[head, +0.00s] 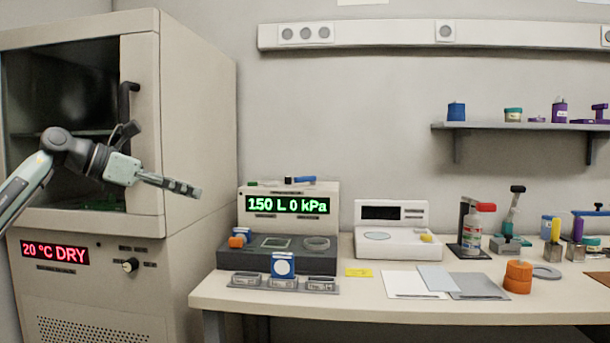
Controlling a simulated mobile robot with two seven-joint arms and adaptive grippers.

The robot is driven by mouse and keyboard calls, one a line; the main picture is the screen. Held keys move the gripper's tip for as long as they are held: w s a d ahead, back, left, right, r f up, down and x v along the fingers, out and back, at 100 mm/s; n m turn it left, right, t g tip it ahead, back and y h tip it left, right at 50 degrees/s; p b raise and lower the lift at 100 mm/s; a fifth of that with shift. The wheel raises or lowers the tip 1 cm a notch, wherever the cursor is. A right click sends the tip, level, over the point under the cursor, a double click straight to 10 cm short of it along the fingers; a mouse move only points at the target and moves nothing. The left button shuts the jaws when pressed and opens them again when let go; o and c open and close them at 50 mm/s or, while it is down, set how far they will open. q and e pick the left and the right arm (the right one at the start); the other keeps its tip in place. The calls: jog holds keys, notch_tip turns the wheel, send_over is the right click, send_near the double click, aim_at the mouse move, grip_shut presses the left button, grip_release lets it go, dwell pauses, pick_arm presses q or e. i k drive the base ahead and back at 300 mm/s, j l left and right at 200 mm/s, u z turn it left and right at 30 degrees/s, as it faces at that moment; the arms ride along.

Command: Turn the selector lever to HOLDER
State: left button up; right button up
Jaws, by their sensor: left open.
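The instrument with the green display reading "150 L 0 kPa" (250,222) stands on the left part of the bench. A small blue and black lever-like part (300,180) lies across its top; I take it for the selector lever. Its position labels are too small to read, so I cannot tell which one it points to. My left gripper (190,189) is open and empty. It is in front of the oven, left of the instrument and well apart from the lever. My right gripper is not in view.
A large beige oven (190,120) with a red "20 °C DRY" display fills the left side. A white balance (395,242) stands right of the instrument. A tray with a blue-and-white container (283,265) sits in front. Bottles and tools crowd the right bench.

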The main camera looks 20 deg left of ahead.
aim_at(311, 179)
jog(key=i, duration=1.55)
